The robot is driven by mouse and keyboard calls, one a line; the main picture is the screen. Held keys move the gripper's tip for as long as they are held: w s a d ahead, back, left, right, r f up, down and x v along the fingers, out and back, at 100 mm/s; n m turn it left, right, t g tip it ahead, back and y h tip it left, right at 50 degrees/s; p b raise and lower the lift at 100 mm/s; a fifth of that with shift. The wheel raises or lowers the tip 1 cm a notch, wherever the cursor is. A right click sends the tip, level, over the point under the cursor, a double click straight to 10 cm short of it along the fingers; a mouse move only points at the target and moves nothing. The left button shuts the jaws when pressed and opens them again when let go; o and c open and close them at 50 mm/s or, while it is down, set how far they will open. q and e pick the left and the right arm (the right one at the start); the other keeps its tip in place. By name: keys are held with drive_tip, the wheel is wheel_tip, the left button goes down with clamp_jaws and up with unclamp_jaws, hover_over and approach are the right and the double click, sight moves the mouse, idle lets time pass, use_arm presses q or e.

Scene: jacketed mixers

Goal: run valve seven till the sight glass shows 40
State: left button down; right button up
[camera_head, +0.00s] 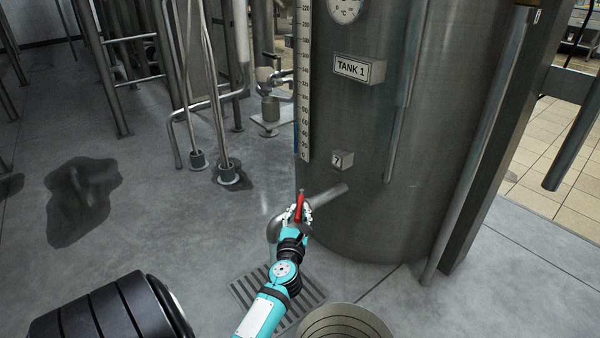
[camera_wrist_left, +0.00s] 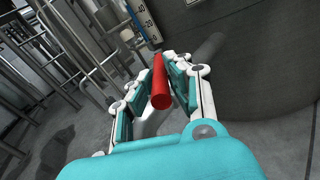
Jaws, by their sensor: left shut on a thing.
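The grey steel tank (camera_head: 385,110) has a TANK 1 plate (camera_head: 352,69). A small 7 tag (camera_head: 342,160) sits above a short outlet pipe (camera_head: 328,197) with a downturned end. Valve seven's red handle (camera_head: 300,203) stands up on this pipe. My left gripper (camera_head: 302,213) is shut on the handle; in the wrist view the red handle (camera_wrist_left: 161,88) is between the fingers. The sight glass scale (camera_head: 304,85) runs up the tank's left edge. A thin blue strip shows beside its low marks; its exact top is hard to read. My right gripper is out of view.
A floor grate (camera_head: 310,291) lies below the outlet. A round ringed object (camera_head: 345,322) and a dark ribbed barrel-like object (camera_head: 110,312) are at the bottom. Steel pipes and frames (camera_head: 205,90) stand at the left. A dark wet patch (camera_head: 82,200) marks the open floor.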

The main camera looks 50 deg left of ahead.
use_arm(q)
drive_tip(key=shift+a+f, duration=0.1)
drive_tip(key=c, duration=1.3)
unclamp_jaws()
drive_tip(key=shift+o, duration=0.2)
drive_tip(key=shift+s, duration=0.1)
drive_tip(key=v, duration=1.2)
